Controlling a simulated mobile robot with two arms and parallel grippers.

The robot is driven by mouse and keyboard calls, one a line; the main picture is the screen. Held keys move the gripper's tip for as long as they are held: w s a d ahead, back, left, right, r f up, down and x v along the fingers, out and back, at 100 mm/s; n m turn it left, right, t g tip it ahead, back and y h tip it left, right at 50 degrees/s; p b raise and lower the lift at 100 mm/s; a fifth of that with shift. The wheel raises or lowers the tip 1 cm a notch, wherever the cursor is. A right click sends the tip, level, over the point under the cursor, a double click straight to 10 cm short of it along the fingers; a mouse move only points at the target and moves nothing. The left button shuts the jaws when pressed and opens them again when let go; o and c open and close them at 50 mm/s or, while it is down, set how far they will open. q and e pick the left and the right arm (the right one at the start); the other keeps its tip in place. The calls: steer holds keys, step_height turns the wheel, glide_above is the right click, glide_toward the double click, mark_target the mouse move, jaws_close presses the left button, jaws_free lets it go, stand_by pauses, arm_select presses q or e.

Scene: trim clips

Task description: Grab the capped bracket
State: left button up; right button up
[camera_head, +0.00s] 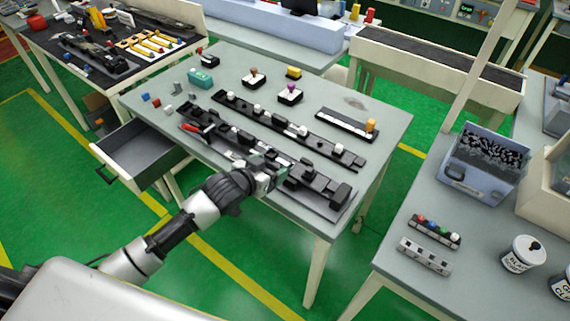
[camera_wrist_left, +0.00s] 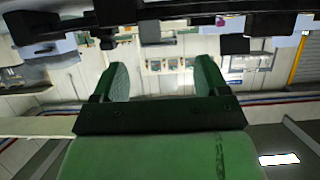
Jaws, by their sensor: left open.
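My left gripper (camera_head: 270,178) reaches in over the front dark rail fixture (camera_head: 313,180) on the grey table. In the left wrist view its two green fingers stand apart with nothing between them (camera_wrist_left: 163,80). Dark fixture parts (camera_wrist_left: 150,17) cross the top of that view. I cannot tell for certain which piece is the capped bracket. A black-and-white strip with an orange cap (camera_head: 371,126) lies at the table's right. My right gripper is not in view.
A second dark rail (camera_head: 285,127) with white and black blocks lies behind the front one. A red-handled tool (camera_head: 190,128) and a teal block (camera_head: 200,78) are at left. An open drawer (camera_head: 140,152) juts out. A blue-grey bin (camera_head: 484,160) stands on the right table.

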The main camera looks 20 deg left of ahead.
mark_target(282, 163)
arm_select(q)
steer(key=shift+f+p+x, duration=0.2)
steer(key=shift+p+x, duration=0.35)
steer(key=shift+x, duration=1.85)
steer(key=shift+s+d, duration=0.1)
steer(key=shift+s, duration=0.1)
steer(key=shift+c, duration=0.3)
steer(key=c, duration=0.9)
steer(key=shift+r, duration=0.1)
steer(key=shift+c, duration=0.2)
